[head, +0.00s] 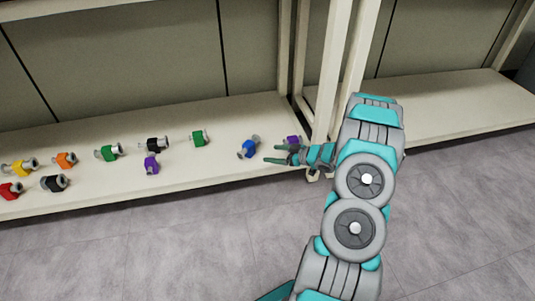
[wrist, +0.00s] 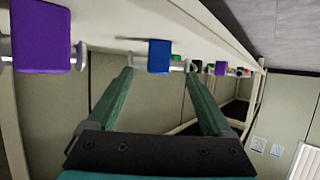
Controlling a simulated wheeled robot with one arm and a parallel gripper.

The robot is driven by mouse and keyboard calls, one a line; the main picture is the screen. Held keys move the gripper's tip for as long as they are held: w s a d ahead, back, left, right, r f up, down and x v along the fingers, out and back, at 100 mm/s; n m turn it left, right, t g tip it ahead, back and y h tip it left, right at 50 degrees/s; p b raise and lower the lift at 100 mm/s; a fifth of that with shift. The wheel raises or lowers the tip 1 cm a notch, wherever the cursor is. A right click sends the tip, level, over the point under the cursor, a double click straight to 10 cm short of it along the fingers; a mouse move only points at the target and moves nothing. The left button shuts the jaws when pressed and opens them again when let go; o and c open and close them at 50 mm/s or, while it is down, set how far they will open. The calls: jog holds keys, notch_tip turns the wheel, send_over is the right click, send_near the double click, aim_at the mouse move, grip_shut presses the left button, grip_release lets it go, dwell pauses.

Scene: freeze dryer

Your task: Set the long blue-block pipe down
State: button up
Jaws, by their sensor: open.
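The long blue-block pipe (head: 248,148) rests on the low cream shelf, its grey ends sticking out of the blue block. In the wrist view the blue block (wrist: 158,56) sits just beyond my fingertips, roughly centred between them. My gripper (head: 272,149) is open and empty beside the pipe, on its right in the head view. Its two green fingers (wrist: 160,75) are spread apart with nothing between them. The fingers look clear of the pipe, with a small gap in the head view.
A purple-block pipe (head: 293,140) lies close behind my gripper, next to the white post (head: 328,75); it is large in the wrist view (wrist: 42,38). Several other coloured pipes, such as a green one (head: 199,138), stand leftward.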

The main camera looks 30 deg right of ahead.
jog(key=w+d+r+m+g+h, duration=0.1)
jog(key=w+d+r+h, duration=0.1)
jog(key=r+h, duration=0.15)
jog(key=w+d+r+h, duration=0.2)
jog(key=r, duration=0.3)
jog(key=s+a+r+m+g+h, duration=0.3)
jog(key=s+r+g+h, duration=0.15)
jog(key=s+r, duration=0.4)
jog(key=s+a+r+g+y, duration=0.1)
jog(key=s+a+r+g, duration=0.1)
jog(key=s+a, duration=0.7)
jog(key=s+a+r+m+g+y, duration=0.1)
jog(key=s+a+r+g, duration=0.2)
jog(key=s+a, duration=0.6)
jog(key=s+a+r+g+y, duration=0.1)
jog(key=s+a+r+g, duration=0.2)
jog(key=s+a, duration=0.7)
jog(key=s, duration=1)
jog(key=shift+s+m+y, duration=0.25)
jog(key=shift+m+y, duration=0.05)
jog(key=shift+m, duration=0.1)
